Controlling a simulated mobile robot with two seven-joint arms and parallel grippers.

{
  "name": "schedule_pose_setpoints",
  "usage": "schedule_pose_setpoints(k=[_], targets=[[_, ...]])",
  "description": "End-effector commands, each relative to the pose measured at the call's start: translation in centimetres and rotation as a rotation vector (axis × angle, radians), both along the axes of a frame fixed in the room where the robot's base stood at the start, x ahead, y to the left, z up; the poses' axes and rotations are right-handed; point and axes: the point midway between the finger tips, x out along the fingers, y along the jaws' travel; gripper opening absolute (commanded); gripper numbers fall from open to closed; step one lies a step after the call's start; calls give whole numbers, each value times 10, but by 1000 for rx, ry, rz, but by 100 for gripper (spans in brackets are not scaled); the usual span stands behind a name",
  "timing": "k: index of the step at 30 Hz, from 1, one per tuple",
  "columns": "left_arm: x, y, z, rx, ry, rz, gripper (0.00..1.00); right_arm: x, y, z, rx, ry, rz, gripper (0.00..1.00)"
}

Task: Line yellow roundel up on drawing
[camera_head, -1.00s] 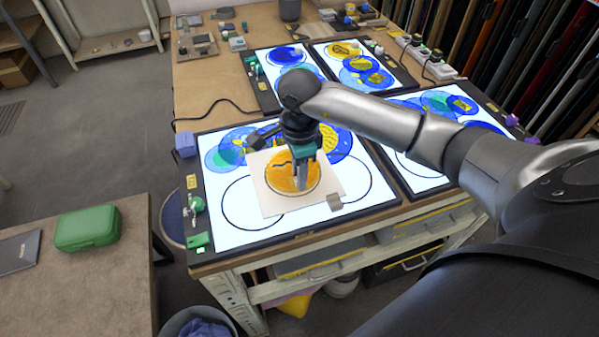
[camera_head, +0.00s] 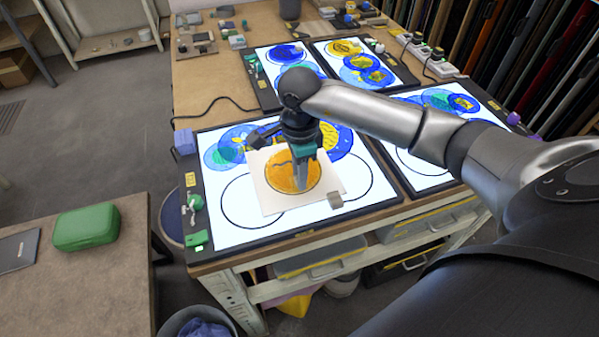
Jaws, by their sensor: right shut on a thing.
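The yellow roundel (camera_head: 283,172) is an orange-yellow glass disc with dark painted marks. It lies on or just over a cream square sheet (camera_head: 268,198) on the near left light panel (camera_head: 225,229). The panel carries a drawing of black circle outlines (camera_head: 238,217), partly covered by the sheet. My right gripper (camera_head: 301,184) points down at the right part of the roundel and is shut on it. The fingertips hide the exact contact. I cannot tell whether the roundel is lifted. My left gripper is not in view.
Blue and teal glass discs (camera_head: 222,154) lie behind the sheet. A small grey block (camera_head: 335,200) sits at its right corner. Other lit panels (camera_head: 289,58) stand behind and to the right. A green case (camera_head: 87,228) lies on the separate left table.

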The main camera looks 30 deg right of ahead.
Motion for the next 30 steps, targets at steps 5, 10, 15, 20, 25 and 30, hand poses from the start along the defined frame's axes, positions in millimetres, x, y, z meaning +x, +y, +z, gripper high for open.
schedule_pose_setpoints(k=[5,10,15,20,25,30], targets=[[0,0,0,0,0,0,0,1,0,1,1,-2,0,0],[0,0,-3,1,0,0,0,1,0,1,-1,-4,-1,0],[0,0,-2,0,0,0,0,1,0,1,1,-2,-1,0],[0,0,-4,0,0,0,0,1,0,-1,1,-2,-1,0],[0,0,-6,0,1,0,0,0,1,-2,1,-1,-1,0],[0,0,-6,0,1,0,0,0,1,-2,1,-1,-1,0]])
